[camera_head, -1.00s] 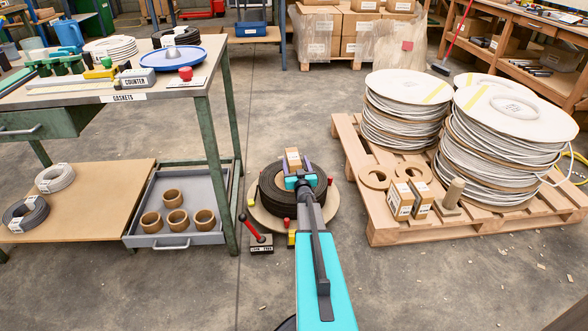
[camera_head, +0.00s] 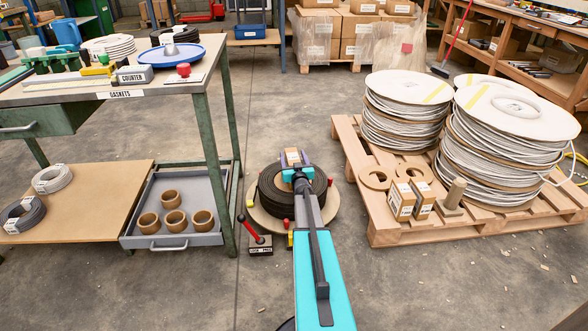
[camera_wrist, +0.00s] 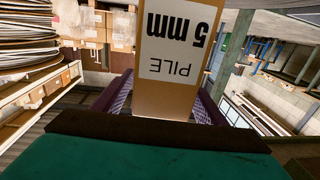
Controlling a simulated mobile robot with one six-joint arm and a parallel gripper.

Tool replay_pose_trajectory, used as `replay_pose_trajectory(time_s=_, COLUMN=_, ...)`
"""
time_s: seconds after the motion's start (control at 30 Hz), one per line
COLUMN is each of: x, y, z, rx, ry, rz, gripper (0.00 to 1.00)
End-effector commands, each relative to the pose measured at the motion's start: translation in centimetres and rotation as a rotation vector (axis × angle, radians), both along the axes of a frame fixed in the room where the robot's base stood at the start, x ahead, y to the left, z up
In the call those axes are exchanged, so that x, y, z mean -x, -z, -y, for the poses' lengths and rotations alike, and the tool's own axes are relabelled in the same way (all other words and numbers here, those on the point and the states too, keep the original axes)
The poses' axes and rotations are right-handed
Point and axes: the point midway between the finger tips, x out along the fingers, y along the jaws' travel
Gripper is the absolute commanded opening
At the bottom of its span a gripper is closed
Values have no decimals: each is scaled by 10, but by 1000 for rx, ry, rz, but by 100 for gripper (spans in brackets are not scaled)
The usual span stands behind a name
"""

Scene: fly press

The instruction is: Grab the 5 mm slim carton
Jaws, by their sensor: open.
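A slim brown carton with a white label reading "5 mm" and "PILE" (camera_wrist: 168,95) fills the middle of the wrist view, its label upside down. My gripper (camera_wrist: 160,104) has its two purple fingers apart, one on each side of this carton; I cannot tell whether either touches it. In the head view the carton (camera_head: 292,155) shows small at the tip of my gripper (camera_head: 297,166), above the far side of a black coil (camera_head: 270,190). My arm hides part of the coil, and the carton's lower end is hidden.
The coil lies on a round wooden disc (camera_head: 262,221). A red-handled lever (camera_head: 252,226) stands at its left front. A green-legged table (camera_head: 226,150) is on the left. A pallet (camera_head: 390,232) with two more cartons (camera_head: 401,199) and cable reels (camera_head: 505,150) stands right.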

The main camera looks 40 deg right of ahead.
Motion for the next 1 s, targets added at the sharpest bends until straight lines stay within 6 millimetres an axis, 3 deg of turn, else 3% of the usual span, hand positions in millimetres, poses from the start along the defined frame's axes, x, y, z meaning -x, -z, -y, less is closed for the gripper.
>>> replay_pose_trajectory(time_s=0.13, x=0, y=0, z=0, rx=0, ry=0, rz=0, gripper=66)
replay_pose_trajectory(time_s=0.53, x=0, y=0, z=-1, rx=0, ry=-1, rz=0, gripper=0)
replay_pose_trajectory(time_s=1.0, x=-1, y=-7, z=-1, rx=1, ry=-2, rz=2, gripper=0)
